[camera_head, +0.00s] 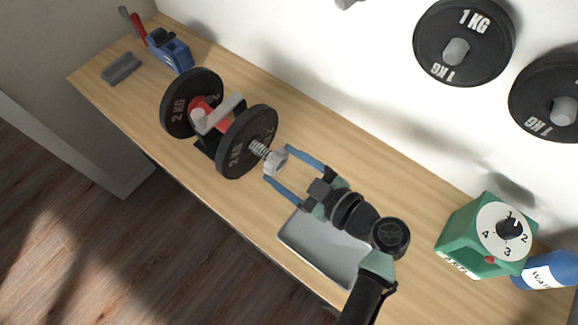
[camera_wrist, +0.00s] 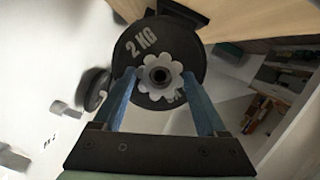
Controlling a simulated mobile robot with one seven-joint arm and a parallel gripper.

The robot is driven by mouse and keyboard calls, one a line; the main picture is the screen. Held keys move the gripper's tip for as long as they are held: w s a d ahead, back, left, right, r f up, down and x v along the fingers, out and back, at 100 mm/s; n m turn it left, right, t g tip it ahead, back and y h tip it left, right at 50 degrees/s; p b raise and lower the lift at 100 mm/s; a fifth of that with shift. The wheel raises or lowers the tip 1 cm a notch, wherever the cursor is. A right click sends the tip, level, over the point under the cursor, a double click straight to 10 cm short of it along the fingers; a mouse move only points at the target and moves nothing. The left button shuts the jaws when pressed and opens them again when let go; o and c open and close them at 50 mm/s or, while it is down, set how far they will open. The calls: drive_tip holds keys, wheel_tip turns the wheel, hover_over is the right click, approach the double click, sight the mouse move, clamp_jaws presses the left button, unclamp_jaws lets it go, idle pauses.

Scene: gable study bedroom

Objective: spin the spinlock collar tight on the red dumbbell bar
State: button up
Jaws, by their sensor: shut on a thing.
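The red dumbbell bar (camera_head: 222,124) lies in a holder on the wooden bench with a black 2 KG plate (camera_head: 190,103) at its far end and another (camera_head: 247,142) at its near end. Its threaded end sticks out of the near plate. The pale, lobed spinlock collar (camera_head: 275,161) is on that end, with bare thread showing between it and the plate. My gripper (camera_head: 277,163) is shut on the collar from the bar's end. In the wrist view the collar (camera_wrist: 147,76) sits between my blue fingers (camera_wrist: 160,88), in front of the near plate (camera_wrist: 128,50).
A grey tray (camera_head: 300,240) lies under my wrist. A blue container (camera_head: 175,55) and a grey block (camera_head: 121,69) are at the far left. Black 1 KG plates (camera_head: 430,45) hang on the wall.

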drive_tip(key=shift+w+a, duration=0.25)
drive_tip(key=shift+a, duration=0.05)
drive_tip(key=o, duration=1.3)
drive_tip(key=b+v, duration=0.1)
drive_tip(key=v, duration=1.2)
